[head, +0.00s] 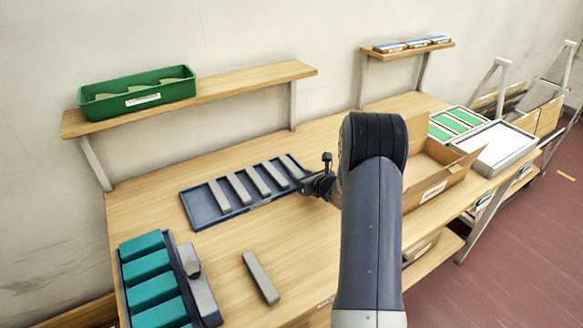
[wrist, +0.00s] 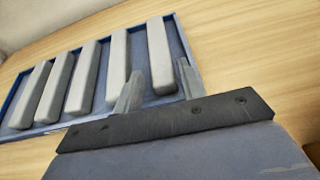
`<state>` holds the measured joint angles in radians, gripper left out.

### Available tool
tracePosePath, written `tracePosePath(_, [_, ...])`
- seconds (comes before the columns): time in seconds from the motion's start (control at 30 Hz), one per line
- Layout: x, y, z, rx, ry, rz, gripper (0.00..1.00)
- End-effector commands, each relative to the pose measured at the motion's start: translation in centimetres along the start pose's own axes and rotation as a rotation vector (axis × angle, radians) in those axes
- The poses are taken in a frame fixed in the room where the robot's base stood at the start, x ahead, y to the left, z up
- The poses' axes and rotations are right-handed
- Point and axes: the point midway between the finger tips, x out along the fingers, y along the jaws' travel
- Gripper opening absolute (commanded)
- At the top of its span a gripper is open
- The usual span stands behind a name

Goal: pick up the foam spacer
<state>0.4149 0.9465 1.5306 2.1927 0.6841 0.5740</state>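Several long grey bars, which look like the foam spacers, lie in a row in a shallow blue tray (head: 202,222). The bar at the tray's right end (head: 291,167) is nearest my gripper (head: 304,183); it also shows in the wrist view (wrist: 159,50). My gripper (wrist: 160,78) is open there, with one finger on each side of that bar's near end. I cannot tell how far the fingers reach down beside it or whether they touch it. Another grey bar (head: 261,277) lies loose on the table in front of the tray.
A blue tray with teal blocks (head: 152,290) stands at the front left, beside a grey piece with a knob (head: 193,269). An open cardboard box (head: 428,190) is right of my arm. A shelf with a green bin (head: 137,93) runs behind the table.

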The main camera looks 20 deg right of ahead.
Motion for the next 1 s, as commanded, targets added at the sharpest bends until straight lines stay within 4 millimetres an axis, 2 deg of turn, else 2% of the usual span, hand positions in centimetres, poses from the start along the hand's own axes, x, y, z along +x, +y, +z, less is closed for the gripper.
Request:
tracePosePath(0.2, [2.5,0.0,0.1,-0.001,-0.001,0.001,0.38])
tracePosePath(0.53, [3.0,-0.1,-0.1,0.0,0.0,-0.001,0.38])
tracePosePath(0.93, [3.0,-0.1,-0.1,-0.001,0.0,-0.001,0.06])
tracePosePath(1.0, [3.0,-0.1,-0.1,-0.001,-0.001,-0.001,0.05])
